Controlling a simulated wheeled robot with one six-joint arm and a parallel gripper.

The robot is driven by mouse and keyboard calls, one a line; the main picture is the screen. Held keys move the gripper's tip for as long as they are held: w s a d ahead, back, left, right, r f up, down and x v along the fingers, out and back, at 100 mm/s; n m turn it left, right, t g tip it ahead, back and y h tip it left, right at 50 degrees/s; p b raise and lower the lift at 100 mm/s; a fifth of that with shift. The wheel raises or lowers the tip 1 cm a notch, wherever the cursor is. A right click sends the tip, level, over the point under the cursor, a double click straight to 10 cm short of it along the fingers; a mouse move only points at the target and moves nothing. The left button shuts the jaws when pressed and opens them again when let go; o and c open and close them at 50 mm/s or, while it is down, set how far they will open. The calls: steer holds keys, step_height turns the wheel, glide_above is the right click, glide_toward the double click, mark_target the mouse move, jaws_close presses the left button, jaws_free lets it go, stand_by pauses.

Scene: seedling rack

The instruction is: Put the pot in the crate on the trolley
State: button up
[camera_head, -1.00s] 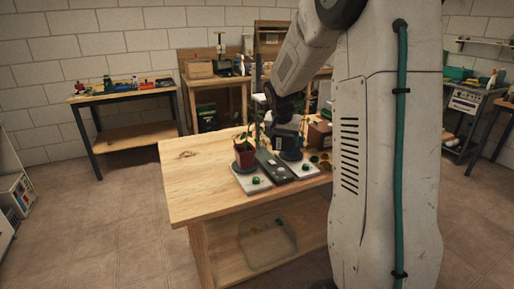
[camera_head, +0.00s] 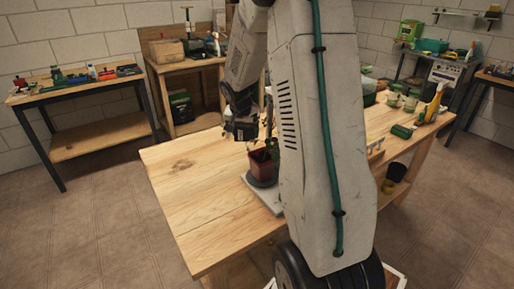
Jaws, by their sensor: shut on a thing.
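My gripper (camera_head: 244,133) is over the wooden bench, shut, at the end of my arm. The dark thing at its jaws blends with the gripper, so its outline cannot be told. A red-brown pot (camera_head: 263,165) with a green plant stands upright on a dark saucer, just right of and below my gripper. A gap shows between this pot and the gripper. My arm hides part of the plant and whatever lies to the right. No crate or trolley can be made out.
The left part of the wooden bench (camera_head: 190,180) is clear. A pale tile (camera_head: 262,196) lies near its front edge. Green cups, a green item and a yellow bottle (camera_head: 433,103) stand on its right part. A side table (camera_head: 95,137) and a shelf stand behind.

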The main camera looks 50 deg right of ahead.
steer(key=f, duration=0.6)
steer(key=shift+w+f, duration=0.2)
steer(key=shift+f, duration=1.85)
steer(key=shift+f, duration=0.1)
steer(key=o, duration=1.1)
